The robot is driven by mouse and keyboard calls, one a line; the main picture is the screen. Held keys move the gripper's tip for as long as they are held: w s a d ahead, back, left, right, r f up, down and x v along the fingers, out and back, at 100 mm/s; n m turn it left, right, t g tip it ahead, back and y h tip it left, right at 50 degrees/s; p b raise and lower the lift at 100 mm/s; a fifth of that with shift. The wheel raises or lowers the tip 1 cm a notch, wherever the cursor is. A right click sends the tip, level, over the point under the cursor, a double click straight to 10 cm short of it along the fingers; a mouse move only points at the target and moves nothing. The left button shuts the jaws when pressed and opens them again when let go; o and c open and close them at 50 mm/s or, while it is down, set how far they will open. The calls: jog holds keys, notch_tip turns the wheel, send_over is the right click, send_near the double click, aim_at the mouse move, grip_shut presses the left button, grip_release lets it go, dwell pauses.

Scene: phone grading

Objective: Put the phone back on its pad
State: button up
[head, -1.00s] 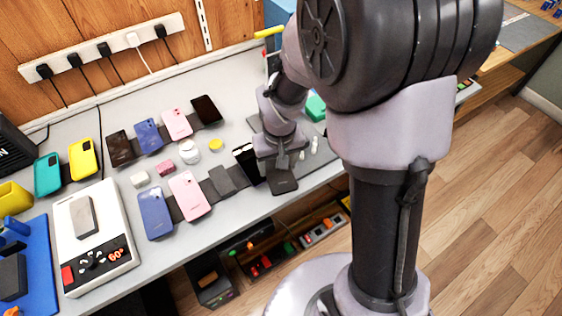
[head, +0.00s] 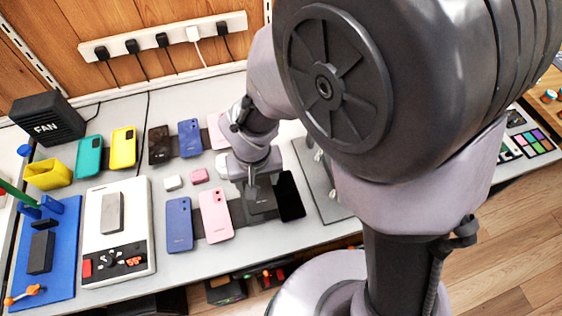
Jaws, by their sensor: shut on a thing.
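My gripper (head: 251,180) is shut on a dark grey phone (head: 262,200) in the middle of the head view. The phone is between a pink phone (head: 215,214) on its left and a black phone (head: 290,196) on its right, over the place of the dark pad in the front row. The phone and gripper hide most of that pad. I cannot tell whether the phone touches the pad or hangs just above it.
A blue phone (head: 179,224) lies left of the pink one. A back row holds a brown phone (head: 159,145) and another blue phone (head: 190,138). A white device (head: 137,200) and a blue mat (head: 62,270) stand at the left.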

jog(key=shift+s+a+r, duration=0.15)
jog(key=shift+s+a, duration=0.25)
jog(key=shift+a, duration=0.15)
jog(key=shift+s+a+r, duration=0.15)
jog(key=shift+s+a, duration=0.25)
jog(key=shift+a, duration=0.1)
jog(key=shift+a+f, duration=0.1)
notch_tip(320, 180, down, 8)
jog(key=b, duration=0.6)
jog(key=shift+f+b, duration=0.25)
jog(key=shift+b, duration=0.5)
dwell(0.5)
jog(key=o, duration=2)
